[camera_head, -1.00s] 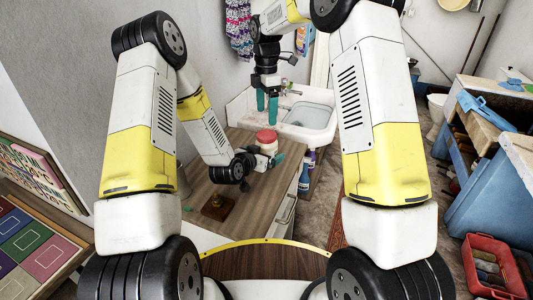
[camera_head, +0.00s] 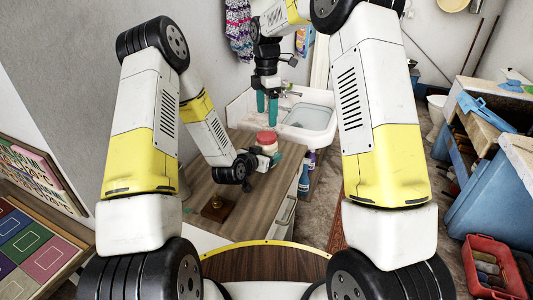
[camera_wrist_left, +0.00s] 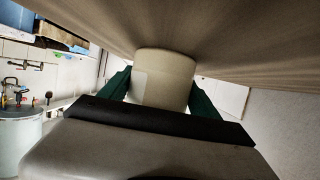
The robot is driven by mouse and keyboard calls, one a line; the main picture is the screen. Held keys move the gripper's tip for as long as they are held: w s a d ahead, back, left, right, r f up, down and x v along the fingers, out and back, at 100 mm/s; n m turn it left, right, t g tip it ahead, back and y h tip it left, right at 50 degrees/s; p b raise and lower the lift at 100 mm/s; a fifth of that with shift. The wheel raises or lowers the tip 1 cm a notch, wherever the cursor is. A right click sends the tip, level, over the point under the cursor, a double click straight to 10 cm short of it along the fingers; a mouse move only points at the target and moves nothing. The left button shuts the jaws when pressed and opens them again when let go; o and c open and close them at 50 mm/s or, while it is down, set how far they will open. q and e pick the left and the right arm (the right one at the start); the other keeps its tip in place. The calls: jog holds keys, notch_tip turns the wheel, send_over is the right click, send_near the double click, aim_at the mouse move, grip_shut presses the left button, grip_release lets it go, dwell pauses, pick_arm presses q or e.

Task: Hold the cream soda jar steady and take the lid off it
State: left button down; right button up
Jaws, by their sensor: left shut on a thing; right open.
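The cream soda jar (camera_head: 265,149) stands on the wooden counter, a pale jar with a red lid (camera_head: 266,137) on top. My left gripper (camera_head: 267,158) is shut around the jar's body, low beside the counter top. In the left wrist view the jar (camera_wrist_left: 165,75) sits between the green fingers; its lid does not show there. My right gripper (camera_head: 266,103) points down, open and empty, above the jar and apart from the lid.
The wooden counter (camera_head: 250,205) carries a small brown object (camera_head: 217,207) at its front left. A white sink (camera_head: 312,118) lies behind and right of the jar. Bottles (camera_head: 305,178) stand beside the counter's right side. A red crate (camera_head: 490,265) is on the floor at right.

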aim_at(266, 136)
jog(key=m, duration=0.8)
jog(key=shift+f+m, duration=0.1)
jog(key=shift+m, duration=0.3)
jog(key=m, duration=0.6)
jog(key=shift+f+m, duration=0.1)
jog(key=shift+m, duration=0.2)
jog(key=m, duration=0.6)
jog(key=shift+m, duration=0.3)
jog(key=m, duration=0.6)
jog(key=shift+s+m, duration=0.1)
jog(key=shift+m, duration=0.2)
jog(key=m, duration=1)
jog(key=shift+m, duration=0.4)
jog(key=m, duration=0.9)
jog(key=shift+r, duration=0.2)
jog(key=shift+f+m, duration=0.45)
jog(key=shift+m, duration=0.05)
notch_tip(266, 136, down, 7)
jog(key=shift+f, duration=0.1)
